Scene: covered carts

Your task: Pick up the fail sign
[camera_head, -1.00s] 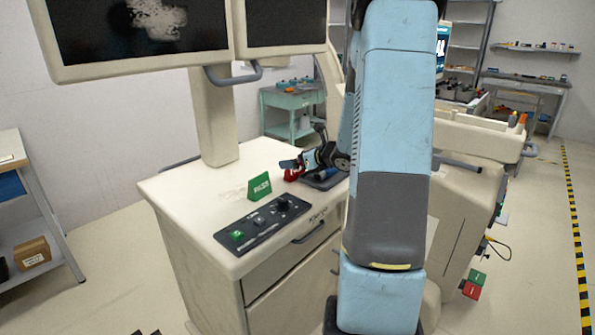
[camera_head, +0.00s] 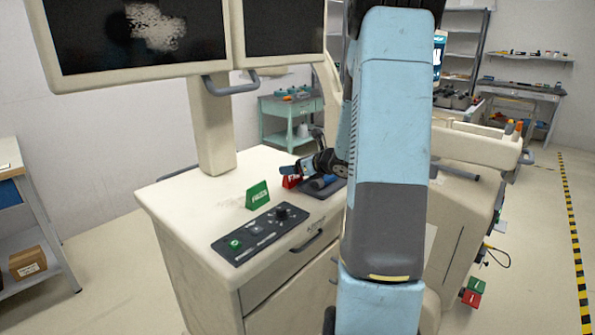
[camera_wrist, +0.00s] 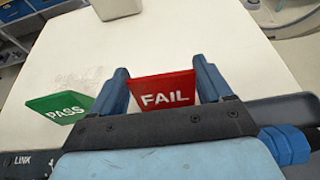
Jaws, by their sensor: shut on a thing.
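The red fail sign (camera_wrist: 164,92) is between the two blue fingers of my gripper (camera_wrist: 165,85) in the wrist view, its white FAIL lettering facing the camera. My gripper is shut on it. In the head view the fail sign (camera_head: 291,181) shows as a small red patch beside my gripper (camera_head: 290,172), over the cream cart top (camera_head: 190,205). I cannot tell whether the sign touches the top. The rest of the sign is hidden by my gripper in the head view.
A green pass sign (camera_head: 257,195) stands left of my gripper, also in the wrist view (camera_wrist: 62,106). A black control panel (camera_head: 262,232) lies at the front edge. A monitor post (camera_head: 212,125) rises at the back.

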